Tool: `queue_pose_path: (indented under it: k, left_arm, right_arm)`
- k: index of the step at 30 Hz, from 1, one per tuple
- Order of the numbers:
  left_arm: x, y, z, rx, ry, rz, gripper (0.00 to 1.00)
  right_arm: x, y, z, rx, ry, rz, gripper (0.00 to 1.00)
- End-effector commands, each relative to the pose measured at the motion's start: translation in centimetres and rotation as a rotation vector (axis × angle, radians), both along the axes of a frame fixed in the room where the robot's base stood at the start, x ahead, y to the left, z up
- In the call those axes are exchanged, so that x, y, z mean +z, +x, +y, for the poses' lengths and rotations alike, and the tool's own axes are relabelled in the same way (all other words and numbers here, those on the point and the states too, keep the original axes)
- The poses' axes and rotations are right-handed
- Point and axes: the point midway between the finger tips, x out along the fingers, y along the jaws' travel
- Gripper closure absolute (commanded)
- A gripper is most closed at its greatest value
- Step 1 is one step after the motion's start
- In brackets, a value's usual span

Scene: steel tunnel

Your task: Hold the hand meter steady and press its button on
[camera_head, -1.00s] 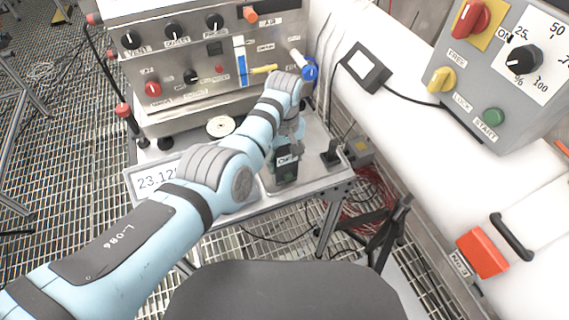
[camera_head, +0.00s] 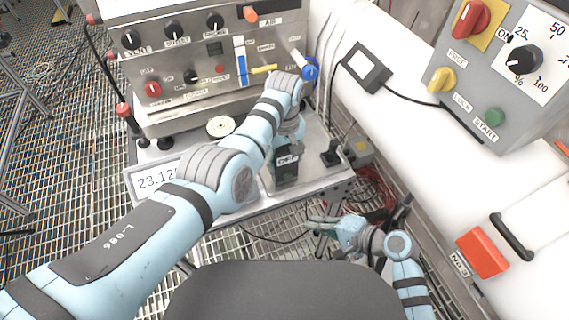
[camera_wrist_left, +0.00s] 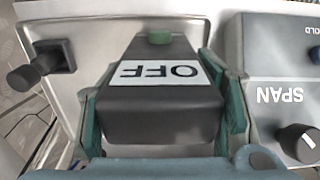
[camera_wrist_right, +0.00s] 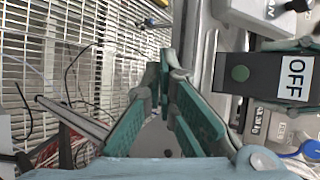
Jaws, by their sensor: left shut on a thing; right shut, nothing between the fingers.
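The hand meter (camera_head: 287,172) is a dark box standing upright at the front of the steel bench. Its display reads OFF, also in the left wrist view (camera_wrist_left: 165,125). A round green button (camera_wrist_left: 159,38) sits on it, beyond the label there; the button also shows in the right wrist view (camera_wrist_right: 240,73). My left gripper (camera_wrist_left: 163,100) is shut on the meter, one finger along each side. My right gripper (camera_head: 318,222) is shut and empty, below and right of the meter, apart from it. In the right wrist view its fingertips (camera_wrist_right: 160,70) are left of the meter.
A steel control panel (camera_head: 205,85) with knobs stands behind the meter. A readout (camera_head: 157,181) showing 23.12 is partly hidden by my left arm. A small black joystick-like part (camera_head: 331,153) stands right of the meter. Red cables (camera_head: 372,190) hang beneath the bench, above grating.

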Motion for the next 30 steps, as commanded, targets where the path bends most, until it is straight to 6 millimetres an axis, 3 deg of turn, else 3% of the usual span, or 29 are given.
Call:
queue_pose_path:
  k: [3,6,11,21,30]
  left_arm:
    - [-0.2,-0.1,0.0,0.000,0.001,0.005,0.76]
    - [-0.2,-0.1,0.0,0.000,0.001,0.005,0.76]
    - [-0.2,-0.1,0.0,0.000,0.001,0.005,0.76]
    - [-0.2,-0.1,0.0,0.000,0.001,0.005,0.76]
    - [-0.2,-0.1,0.1,0.000,0.001,0.005,0.76]
  right_arm:
    - [3.8,-0.1,1.7,0.045,0.105,-0.012,1.00]
    - [5.2,-0.1,2.4,0.066,0.145,-0.015,1.00]
    - [5.5,1.3,3.2,0.070,0.155,-0.016,1.00]
    - [5.4,6.7,5.4,0.069,0.151,-0.014,1.00]
    - [5.4,7.8,5.9,0.069,0.150,-0.015,1.00]
